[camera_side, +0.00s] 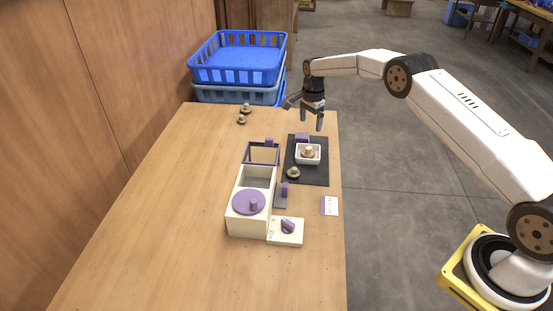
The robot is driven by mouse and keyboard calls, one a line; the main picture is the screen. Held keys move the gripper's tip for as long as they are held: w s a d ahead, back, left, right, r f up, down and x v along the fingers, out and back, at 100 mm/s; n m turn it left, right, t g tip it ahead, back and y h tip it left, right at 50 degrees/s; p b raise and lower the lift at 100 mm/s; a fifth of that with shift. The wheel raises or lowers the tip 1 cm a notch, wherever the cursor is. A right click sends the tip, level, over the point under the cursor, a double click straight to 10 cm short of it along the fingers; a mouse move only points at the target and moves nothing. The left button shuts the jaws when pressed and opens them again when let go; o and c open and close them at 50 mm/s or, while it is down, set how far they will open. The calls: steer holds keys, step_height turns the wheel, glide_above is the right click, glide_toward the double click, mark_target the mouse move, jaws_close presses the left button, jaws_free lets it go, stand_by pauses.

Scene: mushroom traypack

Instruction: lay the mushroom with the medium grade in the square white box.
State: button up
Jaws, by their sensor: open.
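The square white box (308,163) sits on a dark mat (314,178) on the table. One brownish mushroom (308,153) is inside the box. Another mushroom (293,173) lies on the mat's left part, outside the box. Two more mushrooms, one behind (246,108) and one in front (241,119), rest on bare table at the far left. Which mushroom is the medium grade cannot be told from this view. My gripper (312,119) is open and empty, fingers pointing down, above the table's far right part, beyond the box.
A cream device with a purple disc (249,202) and a purple frame (262,153) stands left of the mat. A cream block with a purple knob (286,229) and a small card (330,206) are nearer. Blue crates (238,75) stand behind. The table's left is clear.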

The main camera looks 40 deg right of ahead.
steer(key=s+a+r+n+t, duration=0.1)
steer(key=s+a+r+n, duration=0.85)
steer(key=s, duration=0.35)
steer(key=s+a+n, duration=0.2)
steer(key=s+n, duration=0.2)
steer(key=s, duration=0.6)
steer(key=s+a+n+t, duration=0.1)
steer(key=s+n, duration=0.3)
steer(key=s, duration=0.6)
steer(key=shift+s+a+f+t, duration=0.2)
steer(key=shift+s+a+t, duration=0.15)
steer(key=shift+a, duration=0.5)
steer(key=shift+n, duration=0.25)
